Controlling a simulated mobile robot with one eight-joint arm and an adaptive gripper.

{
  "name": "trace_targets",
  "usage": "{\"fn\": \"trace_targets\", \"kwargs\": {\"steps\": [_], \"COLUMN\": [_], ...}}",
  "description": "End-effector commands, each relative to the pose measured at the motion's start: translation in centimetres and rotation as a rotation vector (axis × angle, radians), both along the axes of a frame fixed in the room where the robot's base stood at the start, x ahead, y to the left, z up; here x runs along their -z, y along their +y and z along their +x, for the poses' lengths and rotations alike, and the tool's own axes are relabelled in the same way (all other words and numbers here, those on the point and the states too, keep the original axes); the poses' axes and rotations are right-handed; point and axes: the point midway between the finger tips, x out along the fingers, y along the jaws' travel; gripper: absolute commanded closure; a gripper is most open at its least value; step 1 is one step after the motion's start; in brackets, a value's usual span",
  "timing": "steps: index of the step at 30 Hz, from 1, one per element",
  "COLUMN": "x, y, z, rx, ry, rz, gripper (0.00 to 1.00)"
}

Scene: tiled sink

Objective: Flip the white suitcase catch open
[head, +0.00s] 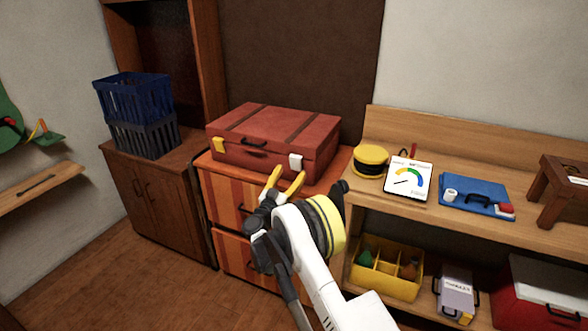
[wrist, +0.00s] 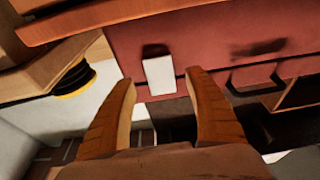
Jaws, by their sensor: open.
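The red suitcase (head: 275,135) lies flat and closed on the orange-striped drawer cabinet (head: 222,192). Its white catch (head: 296,163) is on the front face, right of the black handle (head: 254,143). The white catch also shows in the wrist view (wrist: 159,75), as a pale plate between and beyond my fingertips. My gripper (head: 285,177) is open and empty, its yellow-orange fingers pointing at the suitcase front just below the catch. In the wrist view my fingers (wrist: 162,88) stand on either side of the catch, seemingly apart from it.
A yellow catch (head: 219,145) is at the suitcase's left front. A yellow-and-black round object (head: 370,160) and a gauge panel (head: 408,180) stand on the wooden bench to the right. Blue crates (head: 135,98) are stacked at left. The floor at front left is clear.

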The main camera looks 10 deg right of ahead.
Motion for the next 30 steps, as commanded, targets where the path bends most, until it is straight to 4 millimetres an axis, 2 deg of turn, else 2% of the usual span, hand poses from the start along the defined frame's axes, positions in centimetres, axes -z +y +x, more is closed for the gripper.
{"fn": "trace_targets", "kwargs": {"steps": [6, 12, 25, 28, 30], "x": [1.2, 1.9, 2.0, 1.2, -0.2], "y": [3.0, 4.6, 4.9, 4.3, 3.3], "z": [-4.0, -6.3, -6.9, -6.8, -6.7], "rx": [-0.003, 0.000, 0.001, 0.013, 0.030], "ry": [0.001, 0.000, 0.001, 0.026, 0.068], "rz": [0.000, 0.000, 0.000, 0.006, 0.017], "gripper": [0.38, 0.38, 0.38, 0.38, 0.38]}}
